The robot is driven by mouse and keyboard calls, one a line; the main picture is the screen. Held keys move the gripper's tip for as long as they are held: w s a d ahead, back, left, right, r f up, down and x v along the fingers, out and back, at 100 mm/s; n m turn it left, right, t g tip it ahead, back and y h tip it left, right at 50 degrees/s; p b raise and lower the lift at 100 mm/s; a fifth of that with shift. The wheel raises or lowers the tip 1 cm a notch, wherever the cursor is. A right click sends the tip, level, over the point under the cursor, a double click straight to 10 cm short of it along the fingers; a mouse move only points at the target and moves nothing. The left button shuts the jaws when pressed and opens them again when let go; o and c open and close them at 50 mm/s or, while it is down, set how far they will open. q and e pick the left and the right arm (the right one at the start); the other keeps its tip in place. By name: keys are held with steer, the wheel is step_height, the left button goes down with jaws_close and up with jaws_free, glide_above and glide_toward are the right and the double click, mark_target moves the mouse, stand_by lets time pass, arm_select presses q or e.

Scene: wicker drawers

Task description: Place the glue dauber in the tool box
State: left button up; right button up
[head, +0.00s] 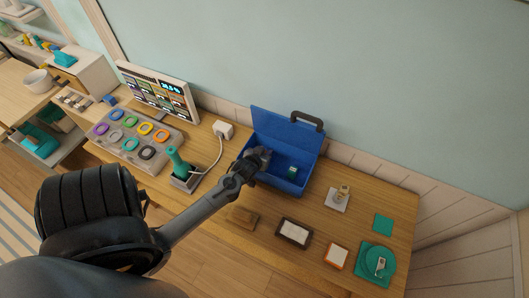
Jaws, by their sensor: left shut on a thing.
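The blue tool box (304,142) stands open on the wooden table with its lid tilted back against the wall side and a dark handle on top. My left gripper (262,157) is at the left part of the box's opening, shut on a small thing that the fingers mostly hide. I cannot make out whether this is the glue dauber. A small green item (292,172) sits inside the box, to the right of the gripper. My right gripper is not in view.
Left of the box are a green-handled tool on a stand (178,165), a white plug-like block (223,129), a tray of coloured rings (128,139) and a screen (160,92). In front lie a framed white pad (294,232) and a wooden block (242,217). A teal dish (376,262) is at right.

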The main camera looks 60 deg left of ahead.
arm_select(q)
steer(key=shift+f, duration=0.15)
steer(key=o, duration=1.1)
steer(key=shift+c, duration=0.2)
steer(key=shift+r, duration=0.25)
steer(key=v, duration=1.1)
steer(key=d+r+m+g+h, duration=0.25)
steer(key=d+m+h, duration=0.25)
steer(key=d, duration=1)
steer(key=s+d+r+m+g+h, duration=0.1)
steer(key=s+d+r+m+g, duration=0.2)
steer(key=s+d, duration=0.3)
steer(key=d+m, duration=0.1)
steer(key=d, duration=0.2)
steer(key=shift+s+h+p, duration=0.25)
steer(key=shift+h+p, duration=0.05)
steer(key=shift+h, duration=0.1)
